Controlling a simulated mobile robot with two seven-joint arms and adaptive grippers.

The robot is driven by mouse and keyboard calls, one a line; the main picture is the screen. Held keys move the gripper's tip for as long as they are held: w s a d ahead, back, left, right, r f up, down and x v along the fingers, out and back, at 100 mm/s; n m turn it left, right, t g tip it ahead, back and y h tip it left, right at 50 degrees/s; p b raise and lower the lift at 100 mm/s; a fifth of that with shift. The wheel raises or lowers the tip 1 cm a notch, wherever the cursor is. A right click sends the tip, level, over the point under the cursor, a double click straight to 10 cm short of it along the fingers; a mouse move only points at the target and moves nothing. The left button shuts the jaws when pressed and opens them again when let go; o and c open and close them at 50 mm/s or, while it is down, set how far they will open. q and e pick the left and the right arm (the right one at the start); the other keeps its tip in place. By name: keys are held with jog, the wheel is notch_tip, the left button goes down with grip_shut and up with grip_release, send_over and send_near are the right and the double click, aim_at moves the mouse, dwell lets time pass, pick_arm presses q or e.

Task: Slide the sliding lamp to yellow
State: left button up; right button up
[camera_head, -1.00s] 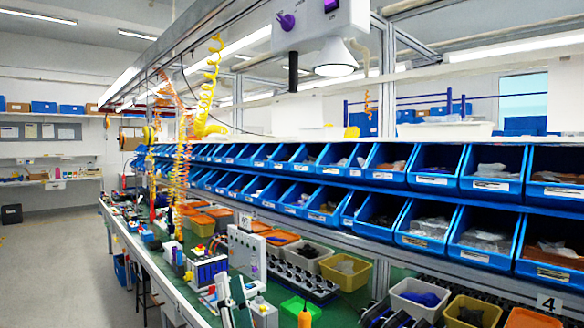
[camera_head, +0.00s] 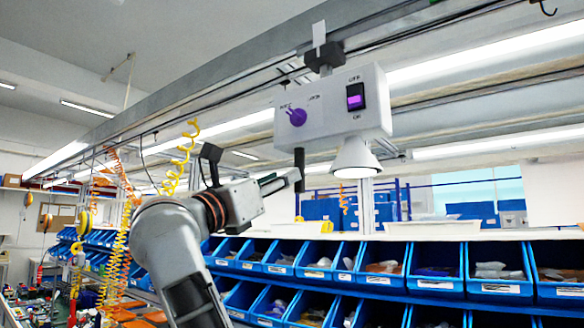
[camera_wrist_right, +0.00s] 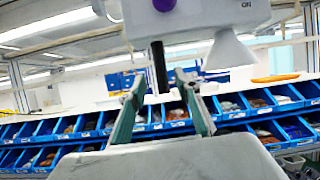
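The sliding lamp is a white box (camera_head: 335,105) hanging from an overhead rail. It has a purple rotary knob (camera_head: 297,117), a black rocker switch with a purple face (camera_head: 355,98), a lit white lampshade (camera_head: 356,158) and a black handle (camera_head: 299,170) pointing down. My right gripper (camera_head: 290,178) is beside the handle. In the right wrist view its two fingers (camera_wrist_right: 160,88) are apart, with the handle (camera_wrist_right: 159,66) appearing between their tips; contact cannot be told. The knob (camera_wrist_right: 164,4) is cut by the top edge there. My left gripper is not in view.
The overhead rail (camera_head: 225,85) runs from upper right to far left. Blue bins (camera_head: 435,272) stand in two rows below. Yellow coiled hoses (camera_head: 180,160) and orange hoses (camera_head: 125,200) hang at the left. A black clip with a white tag (camera_head: 320,45) is above the box.

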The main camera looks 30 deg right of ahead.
aim_at(296, 166)
jog(key=p+x, duration=0.1)
jog(key=x, duration=0.2)
jog(key=r+p+x, duration=0.1)
jog(key=x, duration=0.3)
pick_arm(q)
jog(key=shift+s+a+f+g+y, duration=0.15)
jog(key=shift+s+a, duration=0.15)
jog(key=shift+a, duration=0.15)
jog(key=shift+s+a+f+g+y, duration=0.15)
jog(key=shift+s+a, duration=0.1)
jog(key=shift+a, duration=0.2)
pick_arm(e)
jog(key=shift+w+d+r, duration=0.1)
jog(key=shift+d+r, duration=0.05)
jog(key=shift+d, duration=0.2)
jog(key=shift+c, duration=0.5)
grip_shut()
